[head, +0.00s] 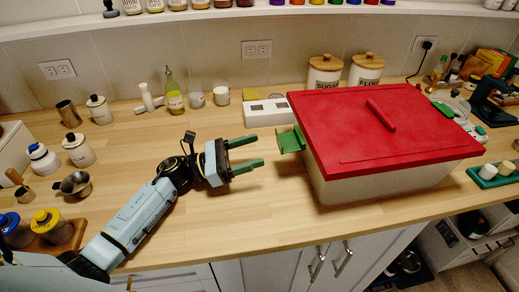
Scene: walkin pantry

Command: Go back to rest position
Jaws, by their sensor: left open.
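My left gripper (246,154) is open over the wooden counter, with its two green fingers pointing right and nothing between them. My left arm (150,207) reaches in from the lower left. A large pale bin with a red lid (350,125) stands to the right of the fingers. A green latch (289,139) sticks out from the bin's left side, a short gap from the fingertips. The lid lies on top of the bin. My right gripper is not in view.
Several jars, cups and a green bottle (174,97) stand along the counter's back and left. A white box (267,112) sits behind the gripper. Sugar and flour canisters (325,72) stand behind the bin. The counter middle (130,160) is clear.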

